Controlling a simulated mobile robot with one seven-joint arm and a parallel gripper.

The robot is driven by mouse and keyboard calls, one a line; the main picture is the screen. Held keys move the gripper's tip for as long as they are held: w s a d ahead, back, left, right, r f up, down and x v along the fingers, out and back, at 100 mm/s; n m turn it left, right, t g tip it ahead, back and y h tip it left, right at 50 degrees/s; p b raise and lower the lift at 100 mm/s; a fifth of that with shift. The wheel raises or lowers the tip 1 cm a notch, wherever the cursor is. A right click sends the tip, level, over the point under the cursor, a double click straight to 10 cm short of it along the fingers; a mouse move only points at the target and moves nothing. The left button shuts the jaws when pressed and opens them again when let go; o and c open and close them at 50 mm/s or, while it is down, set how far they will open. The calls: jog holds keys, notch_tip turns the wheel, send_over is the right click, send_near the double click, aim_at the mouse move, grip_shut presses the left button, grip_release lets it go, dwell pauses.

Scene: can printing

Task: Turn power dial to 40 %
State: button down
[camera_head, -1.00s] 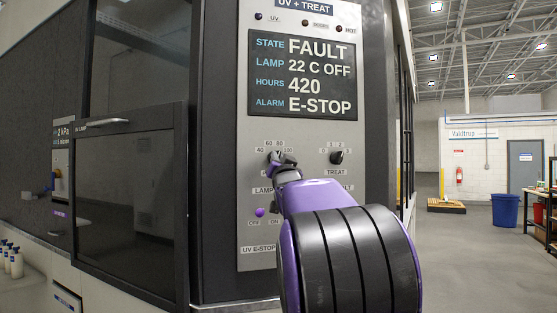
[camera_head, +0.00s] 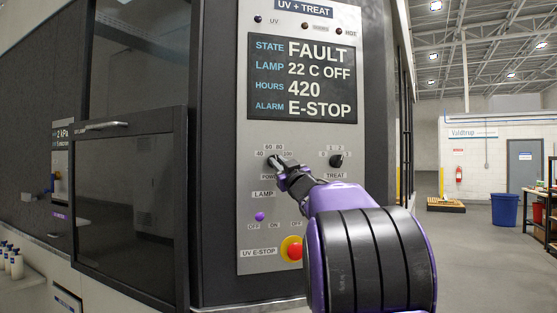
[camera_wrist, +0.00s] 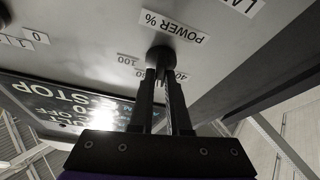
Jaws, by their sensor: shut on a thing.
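The power dial (camera_head: 271,161) is a small dark knob on the grey control panel (camera_head: 262,212), with labels from 40 to 100 around its top in the head view. My gripper (camera_head: 278,163) reaches it from the lower right and is shut on it. In the wrist view the dial (camera_wrist: 160,56) sits between the fingertips (camera_wrist: 160,72), below the upside-down "POWER %" label. The fingers cover part of the scale, so I cannot tell which number the dial points to.
The treat dial (camera_head: 336,160) is to the right. The display (camera_head: 303,78) above reads FAULT, E-STOP. A dark glazed door (camera_head: 130,200) stands left.

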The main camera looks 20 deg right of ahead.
jog(key=n+y, duration=0.1)
jog(key=n, duration=0.1)
jog(key=n+y+p, duration=0.1)
jog(key=n, duration=0.1)
jog(key=n+g+y+p, duration=0.1)
jog(key=n, duration=0.1)
jog(key=shift+r, duration=0.25)
jog(key=shift+f+n+g+y+p, duration=0.1)
jog(key=shift+n+g+y+p, duration=0.35)
jog(key=shift+n, duration=0.85)
jog(key=shift+n+g+y+p, duration=0.35)
jog(key=shift+n+y, duration=0.2)
jog(key=shift+n, duration=1.05)
jog(key=c, duration=0.9)
grip_release()
jog(key=shift+f, duration=0.1)
jog(key=b+v, duration=0.2)
jog(key=v, duration=1.5)
jog(key=shift+s+b, duration=0.25)
jog(key=shift+b, duration=0.1)
jog(key=shift+w+r, duration=0.1)
jog(key=shift+r, duration=0.1)
